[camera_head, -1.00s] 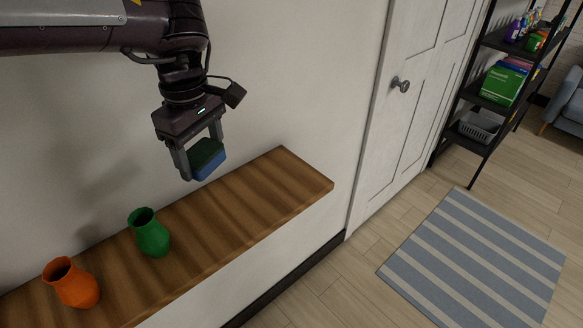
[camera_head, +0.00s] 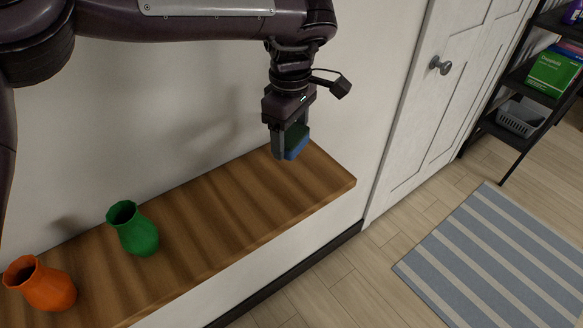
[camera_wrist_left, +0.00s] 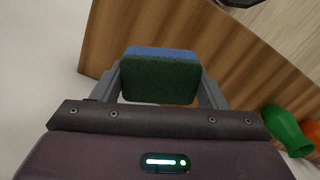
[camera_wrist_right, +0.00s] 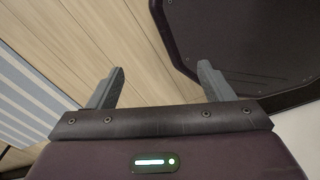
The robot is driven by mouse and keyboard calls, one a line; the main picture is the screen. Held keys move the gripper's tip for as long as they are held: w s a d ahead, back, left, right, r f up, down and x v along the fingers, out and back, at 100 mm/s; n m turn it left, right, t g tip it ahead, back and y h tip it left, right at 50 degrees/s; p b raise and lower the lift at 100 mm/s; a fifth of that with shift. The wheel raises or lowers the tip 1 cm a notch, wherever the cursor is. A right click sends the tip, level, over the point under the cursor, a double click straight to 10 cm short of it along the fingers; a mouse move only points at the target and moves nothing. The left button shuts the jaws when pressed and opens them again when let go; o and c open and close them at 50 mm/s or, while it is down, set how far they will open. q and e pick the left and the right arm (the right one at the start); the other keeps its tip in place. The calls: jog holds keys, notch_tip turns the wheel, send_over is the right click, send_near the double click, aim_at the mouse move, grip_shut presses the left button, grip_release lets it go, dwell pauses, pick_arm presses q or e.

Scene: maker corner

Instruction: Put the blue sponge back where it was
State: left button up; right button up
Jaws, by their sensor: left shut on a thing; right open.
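The blue sponge (camera_head: 295,146) has a dark green scouring face and is held between the fingers of my left gripper (camera_head: 291,143). It is over the far right end of the wooden shelf (camera_head: 215,215); I cannot tell whether it touches the wood. In the left wrist view the sponge (camera_wrist_left: 160,76) fills the space between both fingers, green face toward the camera. My right gripper (camera_wrist_right: 160,88) shows only in the right wrist view, open and empty above the floor.
A green vase (camera_head: 135,232) and an orange vase (camera_head: 45,287) stand on the left part of the shelf. The shelf between the green vase and the sponge is bare. A white door (camera_head: 432,110), a striped rug (camera_head: 500,255) and a black rack (camera_head: 505,135) are to the right.

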pick_arm(q)
send_over(291, 178)
notch_tip(291, 178, down, 5)
jog(key=shift+f+p, duration=0.1)
jog(key=shift+p, duration=0.2)
notch_tip(291, 178, down, 4)
jog(key=shift+f+p, duration=0.1)
jog(key=shift+p, duration=0.25)
pick_arm(e)
jog(key=shift+w+r, duration=0.5)
jog(key=shift+r, duration=0.25)
jog(key=shift+d, duration=0.1)
pick_arm(q)
jog(key=o, duration=0.9)
jog(key=shift+f, duration=0.15)
